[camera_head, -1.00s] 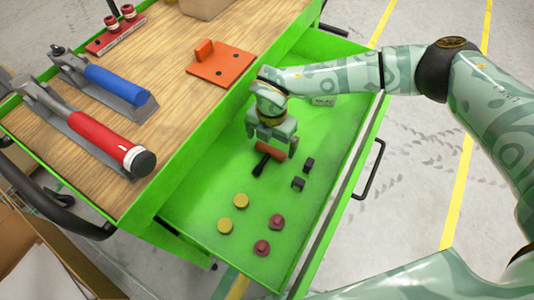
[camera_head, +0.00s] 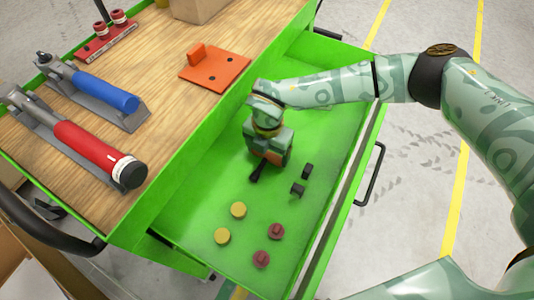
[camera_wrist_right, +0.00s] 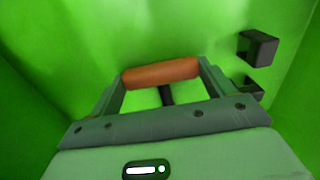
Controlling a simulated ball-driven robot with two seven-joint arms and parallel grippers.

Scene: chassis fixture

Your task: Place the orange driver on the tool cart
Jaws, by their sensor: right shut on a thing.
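The orange driver lies in the open green drawer (camera_head: 195,205) of the tool cart, whose wooden top (camera_head: 178,110) is to the left. My right gripper (camera_head: 270,158) reaches down into the drawer and is shut on the driver. In the right wrist view the orange handle (camera_wrist_right: 160,73) spans between the two fingers, with its dark shaft (camera_wrist_right: 166,95) partly hidden by the gripper body. In the head view, the dark shaft (camera_head: 256,173) sticks out below the gripper, and most of the handle is covered. My left gripper is not in view.
Two yellow discs (camera_head: 238,210), two dark red knobs (camera_head: 276,231) and two black blocks (camera_head: 298,190) lie in the drawer. The cart top holds an orange plate (camera_head: 216,72), blue-handled (camera_head: 110,88) and red-handled (camera_head: 90,145) tools, with bare wood between them.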

